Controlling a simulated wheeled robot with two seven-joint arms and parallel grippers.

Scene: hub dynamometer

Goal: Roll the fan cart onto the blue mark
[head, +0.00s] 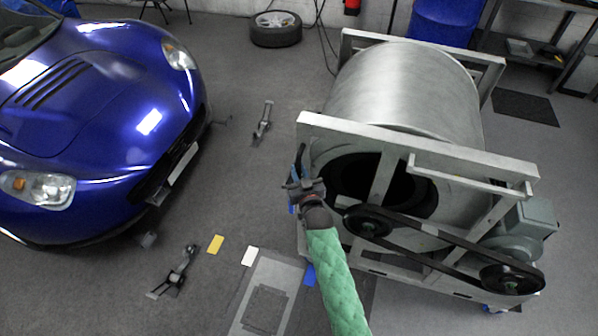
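The blue mark (310,275) is a small blue patch on the floor, partly covered by my green-sleeved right arm. A white mark (249,256) and a yellow mark (215,244) lie to its left. I cannot pick out the fan cart with certainty. A light grey panel with a darker patterned patch (288,268) lies left of the blue mark, and I cannot tell whether it is part of the cart. My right gripper (295,180) is in front of the drum frame's left end. Its fingers are too small and dark to read. My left gripper is out of view.
The metal drum (405,90) in its frame (420,146), with a belt drive (430,246), fills the right. A blue car (90,120) stands left. A wheel (276,28) lies at the back.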

